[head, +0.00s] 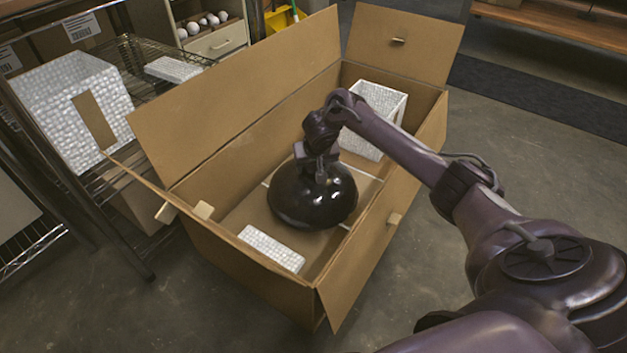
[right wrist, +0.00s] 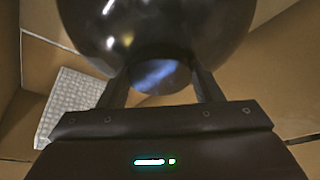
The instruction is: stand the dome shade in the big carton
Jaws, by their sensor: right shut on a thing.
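The dome shade (head: 312,205) is black, glossy and round. It is inside the big carton (head: 345,268), whose flaps stand open. My right gripper (head: 320,170) reaches down into the carton from above and is shut on the top of the shade. In the right wrist view the shade (right wrist: 155,35) fills the upper middle, and its narrow neck sits between the two fingers of my right gripper (right wrist: 160,85). Whether the shade's lower rim touches the carton floor is hidden. My left gripper is not in view.
White textured blocks sit inside the carton, one at the near end (head: 272,248) and a taller one at the far end (head: 375,115). A wire shelf (head: 140,60) with a white textured box (head: 70,100) stands at the left. Grey floor (head: 530,160) is clear at the right.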

